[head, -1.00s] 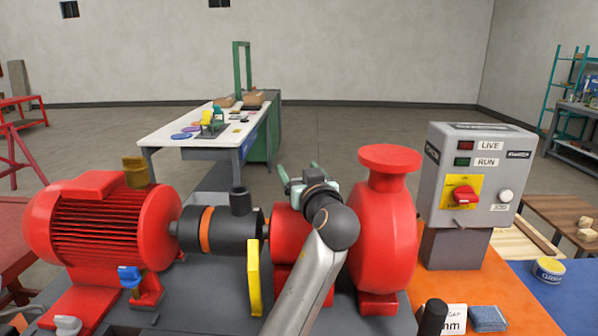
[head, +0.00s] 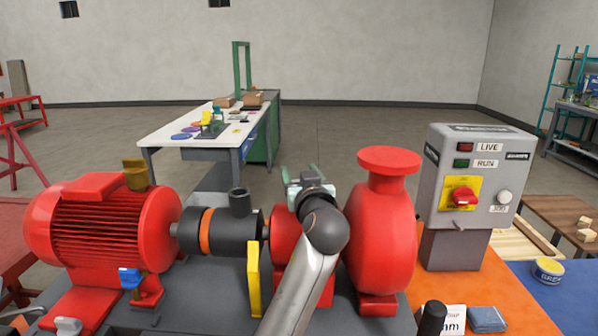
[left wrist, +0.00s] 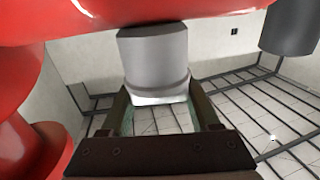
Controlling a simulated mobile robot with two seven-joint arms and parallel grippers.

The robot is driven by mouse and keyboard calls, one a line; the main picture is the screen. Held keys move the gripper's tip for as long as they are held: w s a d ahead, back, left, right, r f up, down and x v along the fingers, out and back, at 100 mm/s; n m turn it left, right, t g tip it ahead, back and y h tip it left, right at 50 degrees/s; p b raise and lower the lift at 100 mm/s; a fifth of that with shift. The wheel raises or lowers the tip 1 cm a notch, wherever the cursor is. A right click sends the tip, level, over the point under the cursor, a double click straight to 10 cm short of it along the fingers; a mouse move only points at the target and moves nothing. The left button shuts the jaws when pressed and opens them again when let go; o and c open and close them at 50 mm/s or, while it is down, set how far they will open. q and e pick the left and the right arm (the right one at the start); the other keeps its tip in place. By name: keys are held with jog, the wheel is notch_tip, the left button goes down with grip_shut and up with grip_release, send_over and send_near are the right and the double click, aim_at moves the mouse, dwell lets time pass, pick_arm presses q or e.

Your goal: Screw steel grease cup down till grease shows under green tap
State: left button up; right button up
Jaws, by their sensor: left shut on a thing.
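In the left wrist view, a grey steel cup (left wrist: 155,60), apparently the grease cup, stands between the fingers of my left gripper (left wrist: 158,97), against a red body above it. The gripper is shut on the cup's lower, paler part. In the head view my left gripper (head: 302,176) is over the red housing (head: 285,230) left of the pump volute (head: 383,235); my wrist hides the cup there. I cannot make out a green tap or any grease.
A red motor (head: 105,230) with a brass cup (head: 135,175) on top and a blue tap (head: 130,278) at its foot stands left. A black coupling (head: 232,232) and yellow guard (head: 253,280) are close by my arm. A control box (head: 475,180) stands right.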

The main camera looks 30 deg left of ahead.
pick_arm(q)
jog(key=shift+w+d+r+m+t+h+p, duration=0.1)
jog(key=shift+r+m+t+h+p, duration=0.1)
jog(key=shift+m+t+h+p, duration=0.6)
jog(key=m+t+h+p, duration=0.1)
jog(key=m+h+p, duration=0.1)
jog(key=h+p, duration=0.1)
jog(key=m+t+h+p, duration=0.1)
jog(key=h, duration=0.1)
jog(key=shift+w+d+r+m+t, duration=0.1)
jog(key=shift+w+d+m+t, duration=0.2)
jog(key=shift+d+m, duration=0.1)
jog(key=shift+d+m+t+h+p, duration=0.2)
jog(key=shift+m+h+p, duration=0.45)
jog(key=shift+h, duration=0.45)
jog(key=shift+d+m+t+h+p, duration=0.2)
jog(key=shift+m+h+p, duration=0.45)
jog(key=shift+h, duration=0.45)
jog(key=shift+f, duration=0.2)
jog(key=o, duration=1.4)
jog(key=shift+c, duration=0.2)
jog(key=shift+d+f, duration=0.1)
